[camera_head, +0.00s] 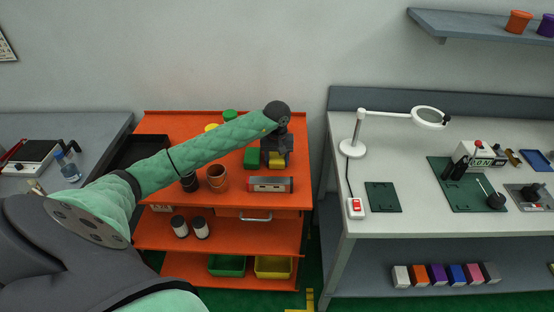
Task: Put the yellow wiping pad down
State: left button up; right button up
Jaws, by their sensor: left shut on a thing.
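My left gripper (276,158) is over the back right part of the orange cart's top (232,204), with its arm reaching in from the left. It is shut on the yellow wiping pad (277,160), which shows as a small yellow patch below the dark gripper body. The gripper hides most of the pad. Whether the pad touches the cart top cannot be told. My right gripper is not in view.
Near the gripper are a green block (252,159) and a red and grey cylinder (270,185). A copper-coloured pot (216,179) and a black tray (142,150) stand further left. The white bench (410,220) at right holds a magnifier lamp (358,135).

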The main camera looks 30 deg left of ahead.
pick_arm(q)
jog(key=o, duration=0.9)
jog(key=shift+o, duration=0.2)
jog(key=shift+r, duration=0.1)
